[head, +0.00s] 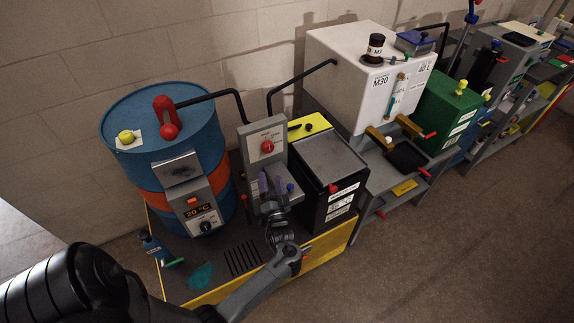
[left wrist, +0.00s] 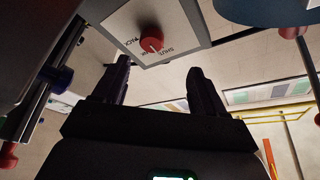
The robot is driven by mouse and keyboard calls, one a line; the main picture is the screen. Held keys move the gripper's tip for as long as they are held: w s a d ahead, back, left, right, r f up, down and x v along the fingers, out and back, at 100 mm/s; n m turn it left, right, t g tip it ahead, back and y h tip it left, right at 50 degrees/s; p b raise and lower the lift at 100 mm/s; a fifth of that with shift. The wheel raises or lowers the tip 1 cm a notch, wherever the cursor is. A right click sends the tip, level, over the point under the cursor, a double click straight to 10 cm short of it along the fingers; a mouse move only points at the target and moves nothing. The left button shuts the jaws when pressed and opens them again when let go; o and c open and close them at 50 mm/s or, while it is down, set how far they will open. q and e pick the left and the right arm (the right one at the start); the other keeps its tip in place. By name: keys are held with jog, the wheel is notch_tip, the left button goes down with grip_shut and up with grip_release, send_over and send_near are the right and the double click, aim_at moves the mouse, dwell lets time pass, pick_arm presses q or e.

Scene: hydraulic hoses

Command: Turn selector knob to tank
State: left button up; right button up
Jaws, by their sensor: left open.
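The selector knob (head: 267,146) is red and round, on a pale label plate on the upright grey panel (head: 249,142) between the blue drum and the black box. In the left wrist view the knob (left wrist: 151,44) shows close, with a small white mark on it and lettering around it that is too small to read surely. My left gripper (head: 270,183) is just below the knob, its fingers pointing up toward it. In the left wrist view its two fingers (left wrist: 158,70) stand apart, with the knob beyond the gap and nothing between them. My right gripper is not in view.
A blue drum (head: 150,118) with an orange band and a 20 °C display stands left. The black box (head: 334,178) is close on the right, with the white M30 tank (head: 349,60) behind it. Black hoses (head: 292,80) arch above. Open floor (head: 460,240) lies right.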

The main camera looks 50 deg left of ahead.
aim_at(269, 150)
pick_arm(q)
jog(key=shift+n+g, duration=0.3)
jog(key=shift+n, duration=0.3)
jog(key=x, duration=0.3)
jog(key=w+b+x, duration=0.1)
jog(key=x, duration=0.3)
jog(key=b+x, duration=0.1)
jog(key=x, duration=0.3)
jog(key=shift+w+d, duration=0.2)
jog(key=shift+w, duration=0.2)
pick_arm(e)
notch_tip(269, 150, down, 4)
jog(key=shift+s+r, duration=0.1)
